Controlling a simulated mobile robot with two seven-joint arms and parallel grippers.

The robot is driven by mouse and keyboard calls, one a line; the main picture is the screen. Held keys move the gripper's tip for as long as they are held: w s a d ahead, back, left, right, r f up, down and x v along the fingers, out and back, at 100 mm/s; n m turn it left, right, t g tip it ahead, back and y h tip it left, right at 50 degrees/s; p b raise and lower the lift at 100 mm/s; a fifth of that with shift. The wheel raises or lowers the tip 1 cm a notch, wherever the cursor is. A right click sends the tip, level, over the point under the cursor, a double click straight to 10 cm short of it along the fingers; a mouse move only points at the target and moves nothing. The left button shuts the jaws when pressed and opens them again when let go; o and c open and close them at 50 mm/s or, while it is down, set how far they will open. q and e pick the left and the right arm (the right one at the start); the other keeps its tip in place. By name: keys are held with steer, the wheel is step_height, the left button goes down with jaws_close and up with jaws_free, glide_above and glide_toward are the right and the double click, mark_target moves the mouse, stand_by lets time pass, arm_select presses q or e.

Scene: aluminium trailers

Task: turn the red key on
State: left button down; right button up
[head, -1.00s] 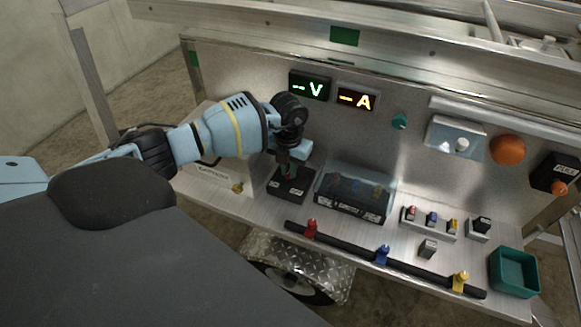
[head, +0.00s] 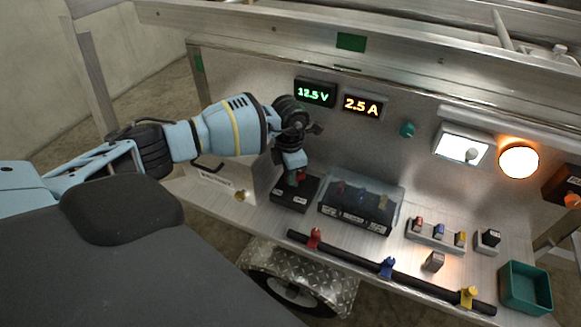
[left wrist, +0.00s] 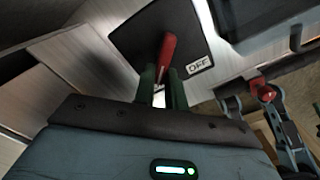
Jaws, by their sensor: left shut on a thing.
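The red key (left wrist: 167,52) sits on a black switch plate; in the left wrist view the word OFF shows beside it. In the head view only a bit of the red key (head: 302,177) shows by my gripper. My left gripper (head: 295,176) is over the black switch plate (head: 290,202) and shut on the key; its green fingers (left wrist: 163,90) stand at both sides of it. The voltage display (head: 315,92) reads 12.5 V and the current display (head: 362,106) reads 2.5 A.
A clear-covered box (head: 358,205) stands just right of the switch. A black bar (head: 345,255) with red, blue and yellow clips runs along the front. A white lamp (head: 462,147) and an orange lamp (head: 518,160) are lit. A teal tray (head: 526,287) is at the right.

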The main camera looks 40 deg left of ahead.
stand_by(0.5)
arm_select(q)
steer(key=c, duration=1.4)
jaws_free()
steer(key=shift+c, duration=0.2)
steer(key=shift+r, duration=3.9)
